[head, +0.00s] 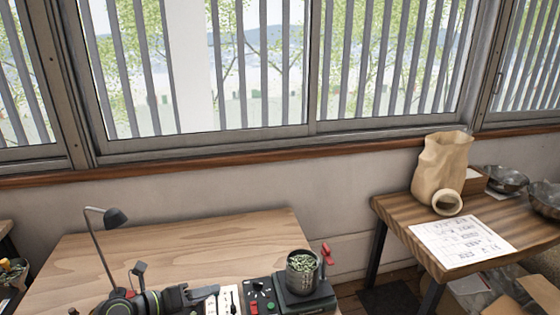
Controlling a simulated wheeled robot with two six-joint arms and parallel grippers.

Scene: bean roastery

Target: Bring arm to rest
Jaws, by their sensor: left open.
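My left gripper (212,298) is at the bottom of the head view, over the front part of the wooden table (170,249). Its dark arm comes in low from the left and points right. Its jaws are open and I see nothing between them. The lower part of the gripper is cut off by the frame edge. A pale panel with dark marks shows right beside its fingertips. My right gripper is not in view.
A dark device with buttons (259,296) and a metal cup of green beans (302,270) stand right of the gripper. A desk lamp (104,222) rises at left. A second table (395,208) holds a paper bag (440,165), a printed sheet (462,241) and bowls. The first table's back is clear.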

